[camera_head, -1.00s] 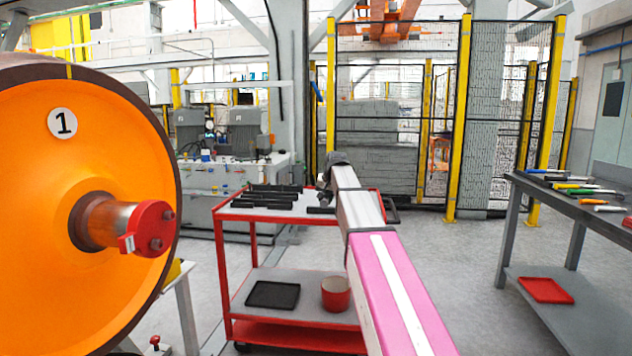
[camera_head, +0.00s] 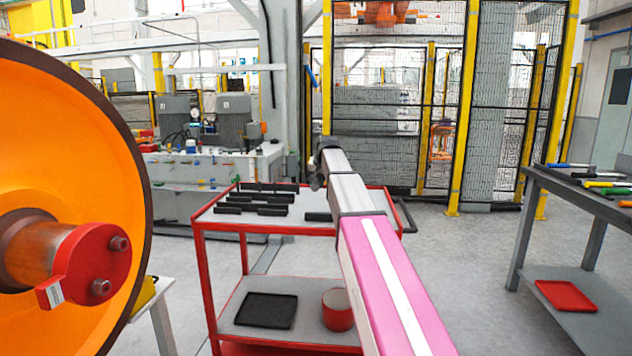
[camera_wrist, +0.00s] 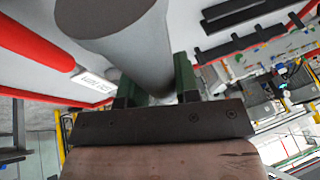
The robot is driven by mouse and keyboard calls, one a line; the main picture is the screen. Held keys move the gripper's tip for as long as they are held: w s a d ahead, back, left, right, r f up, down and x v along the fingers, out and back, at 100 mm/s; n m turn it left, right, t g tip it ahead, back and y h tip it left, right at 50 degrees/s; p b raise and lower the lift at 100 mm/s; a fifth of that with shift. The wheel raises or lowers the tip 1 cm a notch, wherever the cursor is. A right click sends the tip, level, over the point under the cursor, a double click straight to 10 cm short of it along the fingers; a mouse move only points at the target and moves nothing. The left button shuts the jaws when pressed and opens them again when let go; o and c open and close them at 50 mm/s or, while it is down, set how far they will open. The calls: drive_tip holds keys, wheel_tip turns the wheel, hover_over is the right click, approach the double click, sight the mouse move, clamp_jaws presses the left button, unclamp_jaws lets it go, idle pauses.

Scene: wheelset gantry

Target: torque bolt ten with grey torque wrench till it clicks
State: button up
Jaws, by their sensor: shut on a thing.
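My gripper (camera_wrist: 155,82) is shut on a thick grey cylinder, seemingly the grey torque wrench (camera_wrist: 125,35), in the wrist view. A red end cap (camera_head: 88,262) with two visible bolts (camera_head: 120,244) sits on the axle of the orange wheel (camera_head: 95,170) at left. A small tag hangs on the cap. I cannot tell which bolt is ten.
The red cart (camera_head: 205,270) holds several black bars on top, and a black tray (camera_head: 266,310) and red bin (camera_head: 337,310) below. A grey workbench (camera_head: 560,185) with tools and a red tray (camera_head: 565,295) stands at right. Clear floor lies between cart and bench.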

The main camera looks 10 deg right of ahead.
idle(0.3)
drive_tip(key=shift+f, duration=4.2)
drive_tip(key=o, duration=1.1)
drive_tip(key=shift+s, duration=0.1)
